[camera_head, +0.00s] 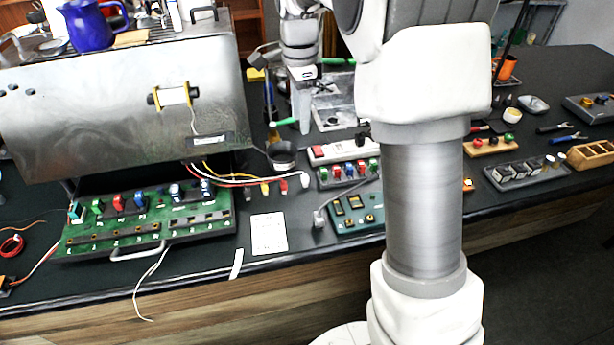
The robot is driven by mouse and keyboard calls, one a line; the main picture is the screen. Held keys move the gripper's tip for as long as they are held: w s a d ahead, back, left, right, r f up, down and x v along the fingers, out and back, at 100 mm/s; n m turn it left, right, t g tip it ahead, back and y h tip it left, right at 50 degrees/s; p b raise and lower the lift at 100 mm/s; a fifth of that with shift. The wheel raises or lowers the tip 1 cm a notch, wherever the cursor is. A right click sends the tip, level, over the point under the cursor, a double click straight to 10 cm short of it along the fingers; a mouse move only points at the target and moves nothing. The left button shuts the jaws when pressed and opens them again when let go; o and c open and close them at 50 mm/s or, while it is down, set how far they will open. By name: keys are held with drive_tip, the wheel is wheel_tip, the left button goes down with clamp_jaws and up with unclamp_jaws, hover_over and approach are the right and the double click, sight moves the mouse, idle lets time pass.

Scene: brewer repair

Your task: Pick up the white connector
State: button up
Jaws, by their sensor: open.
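The white connector (305,181) lies on the dark bench mat at the end of a wire from the brewer. It is the rightmost in a short row, beside a red connector (284,186) and a yellow connector (265,188). My gripper (304,126) is behind the row, farther back over the bench, apart from the white connector. It is open; its fingertips are small and hard to make out against the clutter. Nothing shows held in it.
The metal brewer housing (120,100) stands at left above a green circuit board (145,222). A dark cup (281,156), a white power strip (340,150) and a teal module (355,207) are near the connectors. A white card (269,234) lies in front. My arm hides part of the bench.

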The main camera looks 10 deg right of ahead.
hover_over(305, 176)
wheel_tip(305, 176, down, 12)
wheel_tip(305, 176, down, 4)
drive_tip(key=shift+f, duration=0.65)
clamp_jaws()
